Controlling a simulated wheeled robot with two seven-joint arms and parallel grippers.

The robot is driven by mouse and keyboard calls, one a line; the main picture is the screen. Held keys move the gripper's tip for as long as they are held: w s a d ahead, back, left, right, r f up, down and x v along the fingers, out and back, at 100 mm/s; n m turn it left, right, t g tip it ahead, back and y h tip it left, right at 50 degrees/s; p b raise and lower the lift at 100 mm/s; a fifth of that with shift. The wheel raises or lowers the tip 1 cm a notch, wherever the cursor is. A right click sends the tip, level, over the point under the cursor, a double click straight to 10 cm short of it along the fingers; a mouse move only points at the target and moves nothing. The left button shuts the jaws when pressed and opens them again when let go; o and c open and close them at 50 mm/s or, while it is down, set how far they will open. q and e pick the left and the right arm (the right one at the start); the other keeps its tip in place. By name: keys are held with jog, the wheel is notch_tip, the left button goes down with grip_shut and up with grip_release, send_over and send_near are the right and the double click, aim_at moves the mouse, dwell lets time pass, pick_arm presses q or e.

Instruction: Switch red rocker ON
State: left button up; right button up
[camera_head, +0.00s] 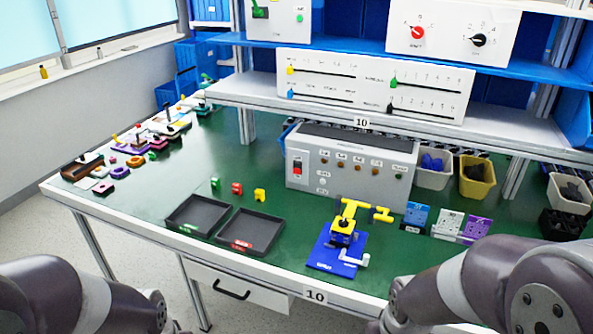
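A red rocker (297,168) sits in a pale plate at the left end of the front of a grey control box (345,184). The box stands on the green workbench (150,195). The rocker is too small to tell which way it is tipped. My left arm shows at the bottom left and my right arm at the bottom right. Both grippers are outside the picture, and neither arm reaches the box.
Two black trays (170,229) (219,247) lie in front of the box. A blue and yellow crank device (325,258) stands to their right. A shelf (330,109) with slider panels overhangs the back. Bins (474,187) stand at right.

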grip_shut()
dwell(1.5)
